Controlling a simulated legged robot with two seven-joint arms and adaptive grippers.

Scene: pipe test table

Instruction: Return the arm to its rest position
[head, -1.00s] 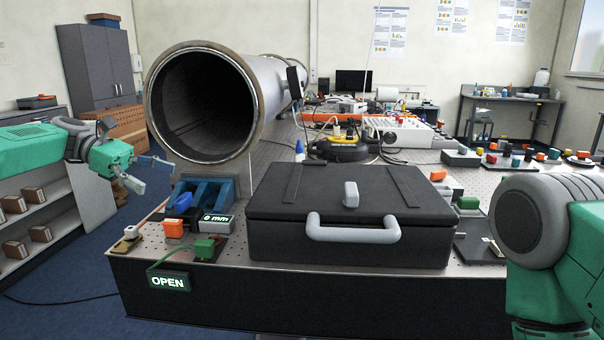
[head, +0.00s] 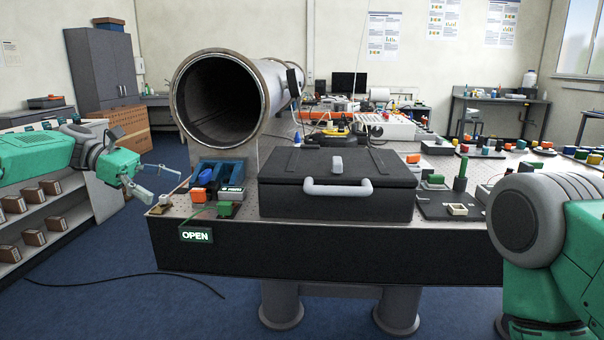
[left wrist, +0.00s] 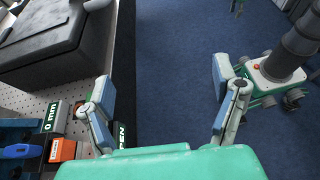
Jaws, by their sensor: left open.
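My left arm comes in from the left in the head view. Its green and grey left gripper (head: 172,186) is open and empty, left of the table's near left corner. In the left wrist view the open fingers (left wrist: 163,85) are spread wide, with blue floor and the dark table side between and beyond them. My right arm (head: 540,225) fills the lower right of the head view; its gripper is out of view.
The table (head: 330,255) carries a large pipe (head: 222,98), a closed black case (head: 337,195) and several small coloured parts. An OPEN sign (head: 196,235) hangs at its front edge. Shelves (head: 55,190) stand behind my left arm. Blue floor (head: 100,305) is clear in front, except a black cable (head: 125,278).

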